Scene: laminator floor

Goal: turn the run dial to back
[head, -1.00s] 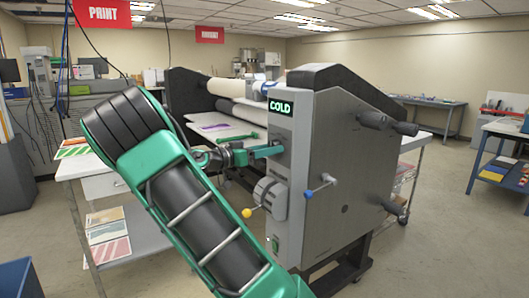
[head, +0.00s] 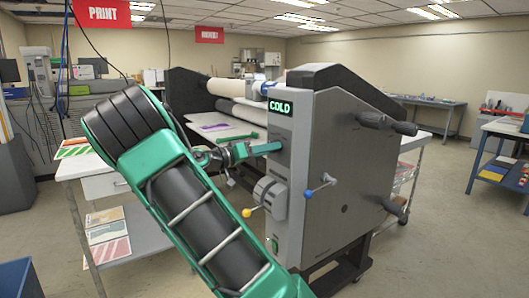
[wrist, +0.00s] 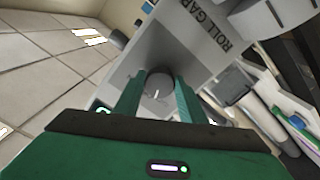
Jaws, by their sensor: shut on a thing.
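The laminator (head: 335,175) stands at the middle right, with a lit COLD display at the top of its control panel. My gripper (head: 280,147) reaches the panel from the left, just below that display. In the wrist view my gripper (wrist: 156,88) has its two green fingers on either side of a small round grey dial (wrist: 158,86), shut on it. A light mark shows on the dial's face. In the head view the dial is hidden by the fingers, and I cannot read its labels.
Below my gripper are a large grey knob (head: 268,194), a yellow-tipped lever (head: 247,213) and a blue-tipped lever (head: 308,194). The wrist view shows ROLL GAP lettering (wrist: 208,25) close by. Open floor (head: 450,230) lies to the right.

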